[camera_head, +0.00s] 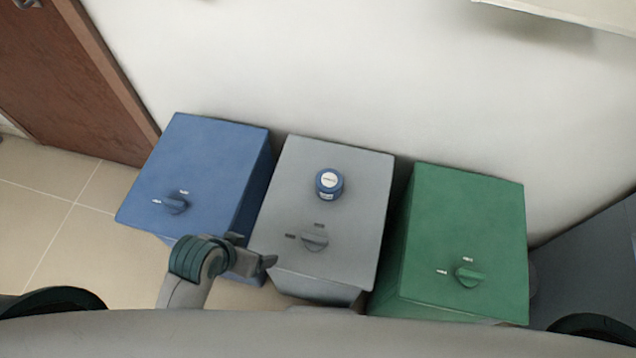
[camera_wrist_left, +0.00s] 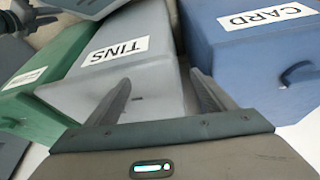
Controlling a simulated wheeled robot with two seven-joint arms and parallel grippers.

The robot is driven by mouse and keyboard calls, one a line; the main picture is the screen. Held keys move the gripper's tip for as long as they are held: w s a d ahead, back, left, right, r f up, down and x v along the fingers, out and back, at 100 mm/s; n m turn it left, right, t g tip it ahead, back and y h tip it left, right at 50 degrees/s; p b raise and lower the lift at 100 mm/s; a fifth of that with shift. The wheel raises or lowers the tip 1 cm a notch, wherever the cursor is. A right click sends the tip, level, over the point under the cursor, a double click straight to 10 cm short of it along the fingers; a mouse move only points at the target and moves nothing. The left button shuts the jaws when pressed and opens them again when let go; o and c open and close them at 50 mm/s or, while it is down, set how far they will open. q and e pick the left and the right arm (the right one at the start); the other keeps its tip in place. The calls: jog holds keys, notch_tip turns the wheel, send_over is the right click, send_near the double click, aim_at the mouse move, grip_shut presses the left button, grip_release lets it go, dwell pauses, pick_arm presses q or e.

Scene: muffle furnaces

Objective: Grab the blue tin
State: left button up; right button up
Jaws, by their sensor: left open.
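The blue tin (camera_head: 329,184) is small and round with a white label on its lid. It stands on the top of the grey box (camera_head: 358,215), towards the back and near the middle. My left gripper (camera_head: 254,250) is open and empty, near the front left edge of the grey box, to the left of and nearer than the tin. In the left wrist view its two fingers (camera_wrist_left: 160,77) are spread in front of the grey box, marked TINS. The tin does not show in that view. My right gripper is not in view.
A blue box (camera_head: 215,155), marked CARD in the wrist view, stands left of the grey one. A green box (camera_head: 465,220) stands to its right. Each box has a knob on top; the grey box's knob (camera_head: 314,238) is in front of the tin. A white wall is behind.

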pick_arm(q)
jog(key=w+d+r+m+h, duration=0.4)
jog(key=w+d+r+m, duration=0.3)
jog(key=w+d, duration=0.55)
jog(key=w+a+r+m+g+y, duration=0.1)
jog(key=w+r+m+g, duration=0.2)
jog(key=r, duration=0.6)
jog(key=w+m, duration=0.2)
jog(key=w, duration=0.1)
jog(key=shift+r, duration=0.4)
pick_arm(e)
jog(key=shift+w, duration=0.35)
pick_arm(q)
jog(key=p, duration=0.2)
send_near(328, 179)
jog(key=x, duration=0.5)
jog(key=shift+d+r, duration=0.1)
jog(key=shift+r, duration=0.05)
jog(key=shift+w+d+f, duration=0.1)
jog(key=shift+f, duration=0.25)
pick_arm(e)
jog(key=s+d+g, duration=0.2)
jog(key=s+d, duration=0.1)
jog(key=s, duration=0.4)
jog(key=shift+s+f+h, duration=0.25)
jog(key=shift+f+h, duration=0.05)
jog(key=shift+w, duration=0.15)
